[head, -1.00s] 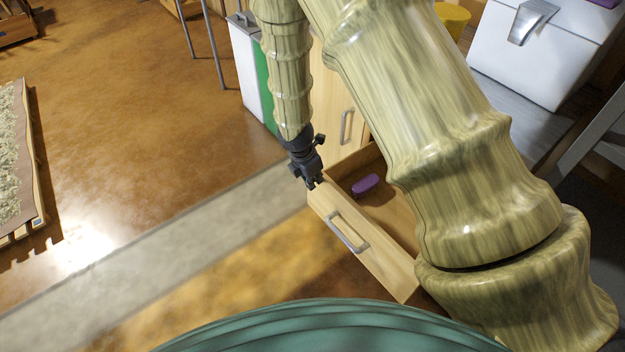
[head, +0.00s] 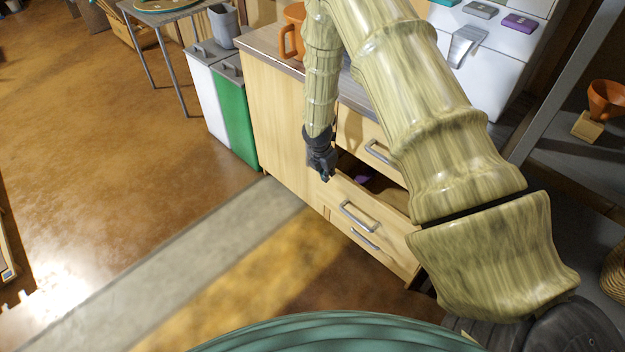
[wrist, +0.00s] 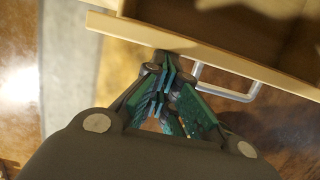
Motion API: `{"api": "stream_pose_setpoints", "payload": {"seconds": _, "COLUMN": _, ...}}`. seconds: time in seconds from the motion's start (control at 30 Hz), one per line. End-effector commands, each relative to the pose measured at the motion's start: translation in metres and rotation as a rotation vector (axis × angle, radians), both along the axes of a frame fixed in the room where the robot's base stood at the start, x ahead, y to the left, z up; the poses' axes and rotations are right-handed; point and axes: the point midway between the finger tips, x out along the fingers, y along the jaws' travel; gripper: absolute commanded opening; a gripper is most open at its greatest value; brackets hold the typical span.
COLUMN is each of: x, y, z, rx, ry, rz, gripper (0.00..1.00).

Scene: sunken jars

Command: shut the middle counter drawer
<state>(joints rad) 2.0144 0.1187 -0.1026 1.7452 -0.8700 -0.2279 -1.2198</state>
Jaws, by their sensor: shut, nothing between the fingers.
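The middle counter drawer (head: 375,209) stands partly open below the upper drawer (head: 357,136), with a grey bar handle (head: 358,216) on its front. A purple item (head: 362,179) lies inside it, partly hidden by the front. My gripper (head: 326,177) is shut and empty at the left end of the drawer front. In the wrist view, its fingertips (wrist: 167,68) are at the outer face of the drawer front (wrist: 200,56), left of the handle (wrist: 226,92). They look touching or nearly so. My arm hides the drawer's right part.
A lower drawer handle (head: 365,239) shows beneath. Green (head: 236,120) and white bins stand left of the counter. An orange mug (head: 293,32) stands on the countertop. The floor in front and to the left is clear.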

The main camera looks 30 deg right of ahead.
Motion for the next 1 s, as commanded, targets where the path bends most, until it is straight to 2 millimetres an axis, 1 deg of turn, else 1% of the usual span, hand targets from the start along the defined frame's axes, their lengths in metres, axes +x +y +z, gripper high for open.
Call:
{"api": "stream_pose_setpoints", "payload": {"seconds": 0.03, "x": 0.004, "y": -0.011, "z": 0.002, "rx": 0.002, "ry": -0.001, "rz": -0.004, "gripper": 0.00}}
{"api": "stream_pose_setpoints", "payload": {"seconds": 0.2, "x": 0.013, "y": -0.036, "z": 0.001, "rx": 0.001, "ry": 0.000, "rz": -0.002, "gripper": 0.00}}
{"api": "stream_pose_setpoints", "payload": {"seconds": 0.4, "x": 0.019, "y": -0.053, "z": 0.000, "rx": 0.001, "ry": -0.001, "rz": -0.001, "gripper": 0.00}}
{"api": "stream_pose_setpoints", "payload": {"seconds": 0.6, "x": 0.022, "y": -0.059, "z": 0.000, "rx": 0.000, "ry": 0.000, "rz": 0.000, "gripper": 0.00}}
{"api": "stream_pose_setpoints", "payload": {"seconds": 1.0, "x": 0.022, "y": -0.059, "z": 0.000, "rx": 0.000, "ry": -0.001, "rz": 0.001, "gripper": 0.00}}
